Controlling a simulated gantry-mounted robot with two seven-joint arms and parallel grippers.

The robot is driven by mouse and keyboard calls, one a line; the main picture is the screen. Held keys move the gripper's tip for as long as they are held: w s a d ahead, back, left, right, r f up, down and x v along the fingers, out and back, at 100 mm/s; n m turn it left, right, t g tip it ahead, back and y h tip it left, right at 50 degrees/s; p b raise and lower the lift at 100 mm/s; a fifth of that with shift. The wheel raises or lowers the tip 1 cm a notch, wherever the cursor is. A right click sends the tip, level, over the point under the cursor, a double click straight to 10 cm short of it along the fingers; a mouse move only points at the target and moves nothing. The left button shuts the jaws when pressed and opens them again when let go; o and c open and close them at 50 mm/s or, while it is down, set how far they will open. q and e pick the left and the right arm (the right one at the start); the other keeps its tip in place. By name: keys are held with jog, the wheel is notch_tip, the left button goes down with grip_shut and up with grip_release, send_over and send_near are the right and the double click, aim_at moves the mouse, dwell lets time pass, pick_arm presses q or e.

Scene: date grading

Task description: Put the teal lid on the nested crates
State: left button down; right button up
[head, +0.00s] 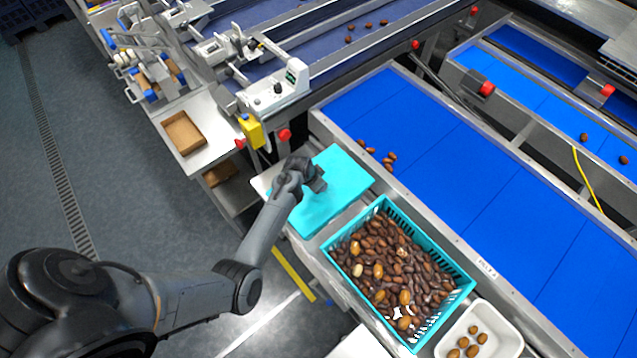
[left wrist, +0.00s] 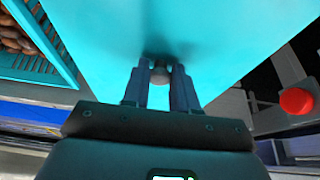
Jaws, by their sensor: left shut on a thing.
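The teal lid (head: 338,200) is a flat panel just up-left of the teal crate (head: 433,246) in the head view. My left gripper (head: 316,186) is over the lid; in the left wrist view the gripper (left wrist: 160,78) is shut on the lid's small grey knob (left wrist: 161,72). The lid fills much of the wrist view, with a slatted crate wall (left wrist: 32,66) at upper left. The crate is open and full of brown dates (head: 385,262). I cannot tell whether the lid touches the surface below. Whether a second crate is nested is hidden. My right gripper is not in view.
A white tray (head: 507,338) with several dates stands beside the crate's lower right end. A blue conveyor (head: 450,160) runs behind, with a few dates near its edge. A scale-like machine (head: 275,92), a yellow box (head: 251,131) and red buttons (head: 284,135) stand up-left of the lid.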

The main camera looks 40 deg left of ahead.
pick_arm(q)
jog(key=shift+f, duration=0.15)
jog(key=shift+c, duration=2)
grip_release()
jog(key=shift+r+p, duration=0.35)
jog(key=shift+r, duration=0.05)
notch_tip(320, 180, up, 6)
jog(key=p, duration=0.6)
jog(key=shift+r+p, duration=0.15)
jog(key=shift+p, duration=0.2)
